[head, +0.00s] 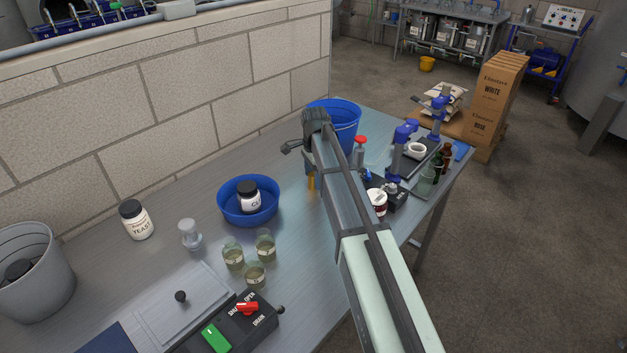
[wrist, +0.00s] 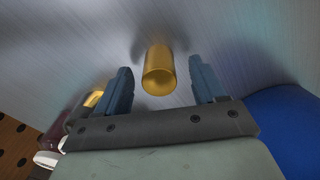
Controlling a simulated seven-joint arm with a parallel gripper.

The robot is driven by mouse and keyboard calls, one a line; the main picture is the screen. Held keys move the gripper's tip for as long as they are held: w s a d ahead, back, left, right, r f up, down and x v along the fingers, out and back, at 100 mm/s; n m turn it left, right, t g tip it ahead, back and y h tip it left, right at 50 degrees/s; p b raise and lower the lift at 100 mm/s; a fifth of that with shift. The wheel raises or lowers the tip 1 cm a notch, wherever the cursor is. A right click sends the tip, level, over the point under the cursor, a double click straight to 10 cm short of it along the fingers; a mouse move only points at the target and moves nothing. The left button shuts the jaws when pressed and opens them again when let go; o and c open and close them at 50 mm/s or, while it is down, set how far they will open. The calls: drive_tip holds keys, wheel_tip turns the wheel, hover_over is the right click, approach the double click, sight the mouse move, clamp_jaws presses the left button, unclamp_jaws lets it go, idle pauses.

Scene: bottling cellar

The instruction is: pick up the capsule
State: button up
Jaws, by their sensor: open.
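The gold capsule (wrist: 158,75) stands on the metal bench, with its rounded, closed end toward the camera in the wrist view. My gripper (wrist: 160,68) is open, with one blue-grey finger on each side of the capsule and a visible gap to both. Nothing is held. In the head view a small gold shape (head: 311,184) shows just left of my arm, partly covered by it; I cannot tell if it is the same capsule. My fingers are hidden there behind my arm.
A blue bucket (head: 346,122) stands close behind my gripper. A second gold piece (wrist: 92,98) shows at left in the wrist view. A blue bowl (head: 232,210) with a dark-capped jar and several small glasses (head: 265,246) stand left on the bench (head: 170,262). Bottles and blue-handled tools (head: 400,135) stand right.

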drive_tip(key=shift+f, duration=0.5)
drive_tip(key=shift+c, duration=0.2)
drive_tip(key=c, duration=0.7)
drive_tip(key=shift+o, duration=0.2)
drive_tip(key=shift+r, duration=0.1)
